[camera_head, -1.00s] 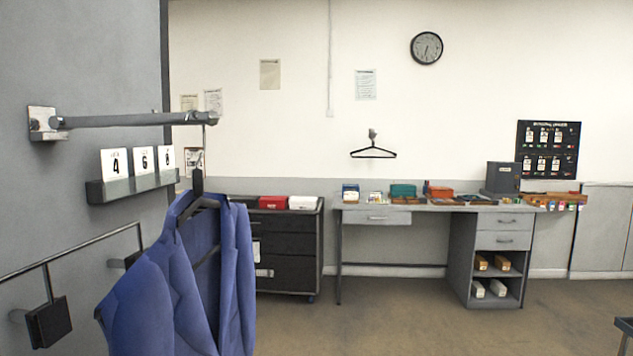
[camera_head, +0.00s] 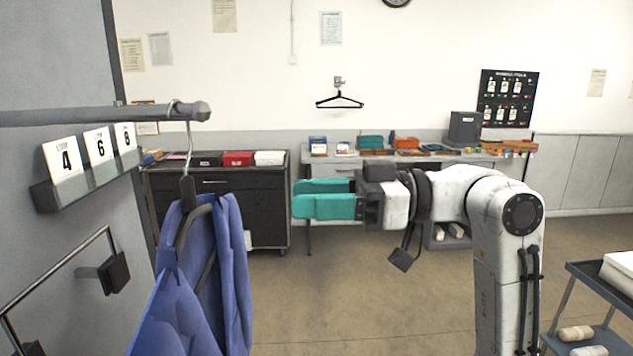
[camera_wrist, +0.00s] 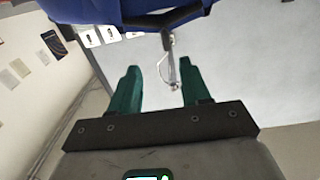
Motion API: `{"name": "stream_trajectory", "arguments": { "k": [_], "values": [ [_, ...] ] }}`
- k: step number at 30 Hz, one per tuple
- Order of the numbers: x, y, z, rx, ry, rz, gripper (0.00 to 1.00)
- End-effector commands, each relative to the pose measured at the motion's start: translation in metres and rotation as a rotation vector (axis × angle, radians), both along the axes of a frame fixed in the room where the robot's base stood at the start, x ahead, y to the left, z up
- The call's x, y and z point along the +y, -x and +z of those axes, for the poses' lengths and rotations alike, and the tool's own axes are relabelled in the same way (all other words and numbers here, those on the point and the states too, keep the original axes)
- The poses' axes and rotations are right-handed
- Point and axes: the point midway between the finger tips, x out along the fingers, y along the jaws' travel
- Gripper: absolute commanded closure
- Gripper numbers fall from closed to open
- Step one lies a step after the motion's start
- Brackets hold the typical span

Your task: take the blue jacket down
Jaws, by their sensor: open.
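The blue jacket (camera_head: 195,290) hangs at the left in the head view, on a dark hanger (camera_head: 190,225). The hanger's thin metal hook (camera_head: 188,145) goes up to the grey wall rail (camera_head: 90,114), near its rounded end. My gripper (camera_head: 300,198), with teal fingers, is open and empty. It points left toward the hanger, with a gap between its fingertips and the jacket. In the wrist view the jacket (camera_wrist: 140,10) crosses the top edge, and the hook (camera_wrist: 171,62) shows between and beyond the open fingers.
A ledge (camera_head: 90,180) with number cards and a lower wall bar (camera_head: 60,270) are at the left. A dark drawer cabinet (camera_head: 260,215) and a desk stand at the back. An empty hanger (camera_head: 339,101) hangs on the far wall. A trolley (camera_head: 590,285) is at the right. Middle floor is clear.

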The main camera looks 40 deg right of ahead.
Motion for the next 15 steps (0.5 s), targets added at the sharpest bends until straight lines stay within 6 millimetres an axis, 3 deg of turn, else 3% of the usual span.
{"name": "stream_trajectory", "arguments": {
  "k": [3,15],
  "values": [
    [0.0,0.005,0.011,-0.018,0.009,0.019,0.53],
    [0.018,-0.006,0.012,-0.018,0.008,0.026,0.53]
  ]
}}
